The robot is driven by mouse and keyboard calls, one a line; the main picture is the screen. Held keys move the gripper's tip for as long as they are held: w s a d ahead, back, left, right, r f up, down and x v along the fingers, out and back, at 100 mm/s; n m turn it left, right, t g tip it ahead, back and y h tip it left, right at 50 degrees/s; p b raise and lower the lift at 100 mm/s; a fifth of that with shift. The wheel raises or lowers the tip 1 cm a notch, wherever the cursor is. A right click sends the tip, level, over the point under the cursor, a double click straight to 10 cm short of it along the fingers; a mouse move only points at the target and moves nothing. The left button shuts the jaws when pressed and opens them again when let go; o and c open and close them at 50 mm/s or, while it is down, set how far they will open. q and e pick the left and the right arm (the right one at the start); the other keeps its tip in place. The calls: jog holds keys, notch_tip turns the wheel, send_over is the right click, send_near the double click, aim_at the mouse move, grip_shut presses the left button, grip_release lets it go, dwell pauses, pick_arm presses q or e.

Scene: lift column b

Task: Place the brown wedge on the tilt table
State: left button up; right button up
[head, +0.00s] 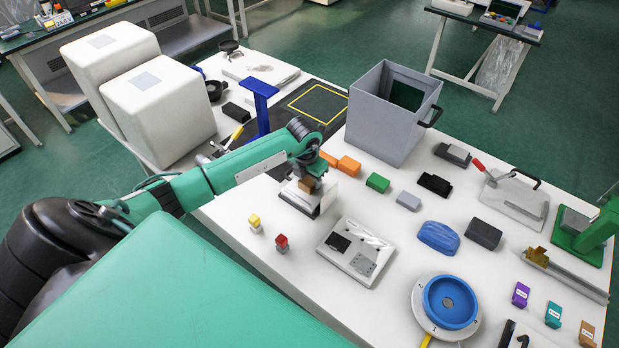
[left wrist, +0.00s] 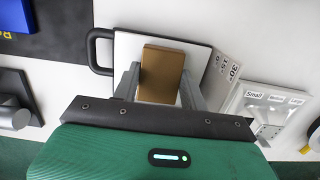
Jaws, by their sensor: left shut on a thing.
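My left gripper (head: 312,178) is shut on the brown wedge (head: 307,185), over the tilt table (head: 327,200). In the left wrist view the brown wedge (left wrist: 162,72) sits between the two fingers, with its broad brown face toward the camera. Behind it is the pale plate of the tilt table (left wrist: 128,48), with a black handle on its left and a strip of angle marks on its right. I cannot tell whether the wedge touches the plate. The arm hides part of the table in the head view. My right gripper is not in view.
A panel with size labels (head: 357,252) lies just right of the tilt table. Small yellow-topped (head: 254,223) and red-topped (head: 281,243) blocks stand in front. Orange (head: 349,166) and green (head: 377,183) blocks lie behind, near a grey bin (head: 385,125). A blue stand (head: 261,105) rises beyond the arm.

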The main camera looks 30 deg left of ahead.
aim_at(307, 183)
pick_arm(q)
jog(key=o, duration=1.2)
jog(key=shift+f, duration=0.1)
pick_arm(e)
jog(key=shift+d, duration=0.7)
pick_arm(q)
jog(key=shift+r, duration=0.2)
jog(key=r, duration=0.4)
jog(key=s+r+b, duration=0.1)
jog(key=r, duration=0.7)
jog(key=shift+s+b, duration=0.25)
jog(key=shift+b, duration=0.15)
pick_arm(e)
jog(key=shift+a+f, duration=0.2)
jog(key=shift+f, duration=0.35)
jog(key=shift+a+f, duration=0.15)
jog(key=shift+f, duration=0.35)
pick_arm(q)
jog(key=shift+f, duration=0.1)
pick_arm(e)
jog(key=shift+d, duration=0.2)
